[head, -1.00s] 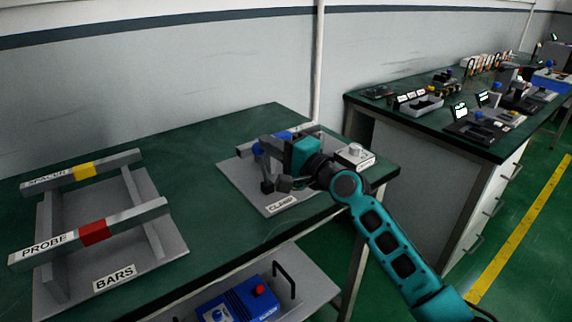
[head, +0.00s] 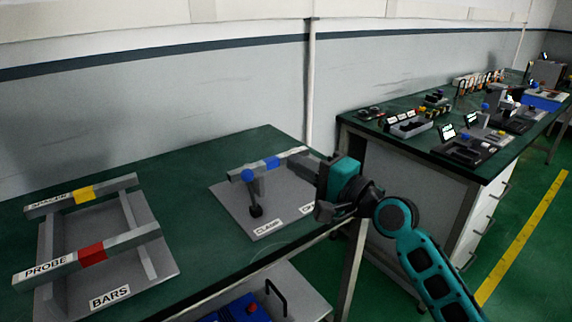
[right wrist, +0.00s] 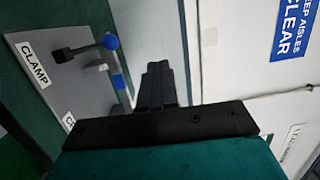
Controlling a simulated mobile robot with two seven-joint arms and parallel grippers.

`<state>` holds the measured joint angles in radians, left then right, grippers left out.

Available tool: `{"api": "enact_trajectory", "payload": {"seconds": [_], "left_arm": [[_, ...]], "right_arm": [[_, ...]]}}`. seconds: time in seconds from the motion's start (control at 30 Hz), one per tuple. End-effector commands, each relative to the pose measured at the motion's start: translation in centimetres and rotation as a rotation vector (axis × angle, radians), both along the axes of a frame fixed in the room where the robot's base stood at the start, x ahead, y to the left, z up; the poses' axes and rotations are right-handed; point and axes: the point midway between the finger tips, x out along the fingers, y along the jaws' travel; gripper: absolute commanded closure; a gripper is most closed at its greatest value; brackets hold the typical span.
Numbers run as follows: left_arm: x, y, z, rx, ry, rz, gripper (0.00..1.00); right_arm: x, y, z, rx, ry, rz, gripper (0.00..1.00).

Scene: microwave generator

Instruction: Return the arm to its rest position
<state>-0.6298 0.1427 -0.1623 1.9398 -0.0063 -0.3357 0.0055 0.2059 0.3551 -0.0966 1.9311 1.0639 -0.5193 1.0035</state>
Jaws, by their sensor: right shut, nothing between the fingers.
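My right arm comes in from the lower right in the head view. Its gripper (head: 324,200) is shut and empty, in front of the right edge of the clamp plate. In the right wrist view the closed fingers (right wrist: 155,78) show in the middle, with nothing between them. The grey clamp plate (head: 236,212) lies on the green table, with a blue-knobbed clamp (head: 250,177) and a bar with a blue band (head: 272,162) on it. The gripper hides the plate's right part. The clamp also shows in the right wrist view (right wrist: 85,48). My left gripper is not in view.
The bars rack (head: 165,275) with yellow- and red-banded bars stands on the left of the green table (head: 215,262). A blue box (head: 238,308) sits on a lower shelf. A second bench (head: 420,143) with several devices stands at the right. Green floor lies between.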

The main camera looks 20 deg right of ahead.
Motion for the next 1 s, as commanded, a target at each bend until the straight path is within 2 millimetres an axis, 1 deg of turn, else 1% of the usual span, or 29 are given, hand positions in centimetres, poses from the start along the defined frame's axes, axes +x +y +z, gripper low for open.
{"api": "enact_trajectory", "payload": {"seconds": [0.17, 0.57, 0.63, 0.67, 0.77, 0.8, 0.87, 0.9, 0.97, 1.0], "left_arm": [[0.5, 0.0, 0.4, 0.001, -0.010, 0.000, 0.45], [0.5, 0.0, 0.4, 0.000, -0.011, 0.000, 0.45], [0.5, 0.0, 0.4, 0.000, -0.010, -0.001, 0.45], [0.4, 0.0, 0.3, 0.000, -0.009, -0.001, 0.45], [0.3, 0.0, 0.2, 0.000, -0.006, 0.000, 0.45], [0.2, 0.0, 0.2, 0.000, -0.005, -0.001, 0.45], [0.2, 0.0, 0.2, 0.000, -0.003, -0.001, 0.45], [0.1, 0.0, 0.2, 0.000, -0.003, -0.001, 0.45], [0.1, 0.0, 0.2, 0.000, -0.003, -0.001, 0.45], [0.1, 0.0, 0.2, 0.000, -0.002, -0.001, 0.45]], "right_arm": [[-0.6, -0.3, 0.4, -0.001, 0.001, 0.001, 1.00], [-0.6, -0.3, 0.3, -0.001, 0.001, 0.001, 1.00], [-0.7, -0.3, -0.2, -0.013, 0.003, -0.004, 1.00], [-0.8, -0.3, -0.8, -0.030, 0.004, -0.010, 1.00], [-1.5, -0.3, -4.4, -0.147, 0.011, -0.048, 1.00], [-2.2, -0.3, -6.7, -0.223, 0.016, -0.068, 1.00], [-3.6, -0.4, -10.5, -0.367, 0.019, -0.096, 1.00], [-4.8, -0.4, -13.2, -0.478, 0.023, -0.108, 1.00], [-7.0, -0.4, -17.2, -0.654, 0.023, -0.114, 1.00], [-8.7, -0.4, -19.6, -0.772, 0.022, -0.107, 1.00]]}}
